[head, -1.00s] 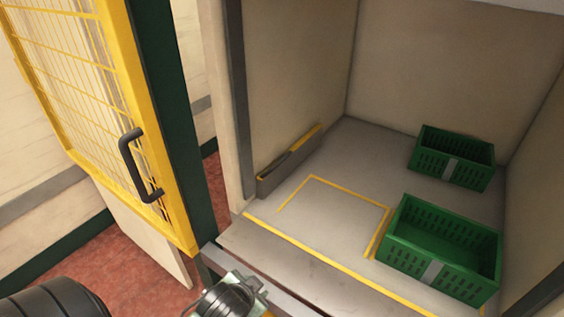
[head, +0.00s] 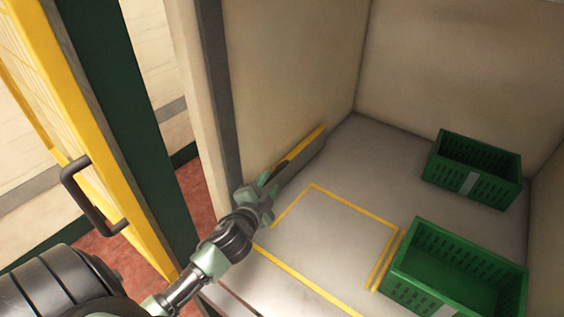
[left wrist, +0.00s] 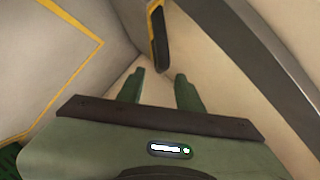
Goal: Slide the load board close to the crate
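The load board (head: 298,163) is a low grey board with a yellow top edge and a dark handle-like part, standing along the left wall. In the left wrist view a dark part with yellow beside it (left wrist: 159,36), seemingly the board's, lies beyond my fingertips. The nearer green crate (head: 455,270) stands empty at the lower right, beyond the yellow floor outline. My left gripper (head: 266,188) is at the board's near end and partly covers it; whether they touch is unclear. Its fingers (left wrist: 159,77) are apart with nothing between them. My right gripper is out of view.
A second green crate (head: 474,170) stands farther back on the right. The yellow-outlined floor (head: 330,235) between board and near crate is bare. A yellow mesh door (head: 100,130) with a dark handle stands open at the left.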

